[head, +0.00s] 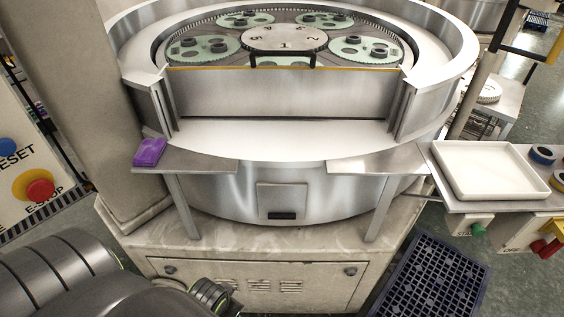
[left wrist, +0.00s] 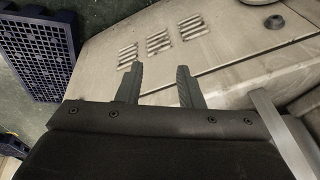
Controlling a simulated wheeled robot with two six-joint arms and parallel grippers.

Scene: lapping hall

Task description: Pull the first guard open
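The first guard (head: 285,93) is an upright metal panel with a yellow top edge, at the front of the round lapping machine. It stands raised between two side posts. A black handle (head: 283,60) sits at the middle of its top edge, in front of the disc marked 1. My left arm is low at the bottom left of the head view, well below the guard. My left gripper (left wrist: 158,84) is open, its two fingers apart with nothing between them, over the machine's base cabinet (left wrist: 220,55). My right gripper is out of view.
A purple cloth (head: 149,152) lies on the left ledge. A white tray (head: 490,172) and tape rolls are on a right-hand shelf. A dark blue crate (head: 430,280) is on the floor at right. An E-stop panel (head: 35,185) stands at left. The front shelf is clear.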

